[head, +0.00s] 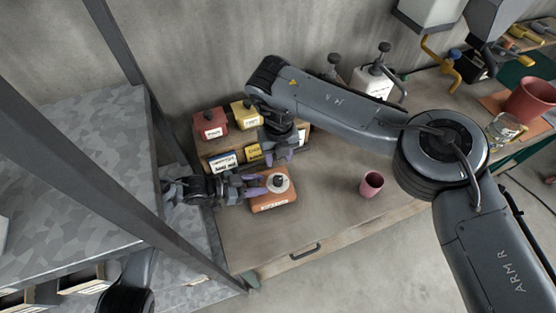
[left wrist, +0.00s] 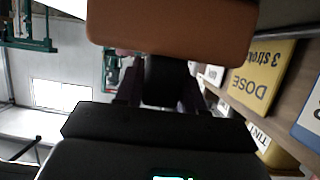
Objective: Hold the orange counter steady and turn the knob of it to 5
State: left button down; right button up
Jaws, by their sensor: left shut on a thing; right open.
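The orange counter (head: 272,203) sits on the workbench in the head view, with a pale round knob (head: 278,182) on its top. My left gripper (head: 258,187) reaches in from the left and is shut on the counter's side. In the left wrist view the counter (left wrist: 170,28) fills the top middle as an orange-brown block. My right gripper (head: 281,155) is open above and behind the counter, pointing down, apart from the knob. The knob's setting is too small to read.
Red (head: 211,123) and yellow (head: 245,114) boxes stand on a wooden rack behind the counter, with more labelled boxes below. A pink cup (head: 371,184) stands to the right on the bench (head: 325,215). The bench between counter and cup is clear. A metal post and shelf (head: 85,150) border the left.

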dwell(0.4)
pick_arm(q)
jog(key=c, duration=0.6)
grip_release()
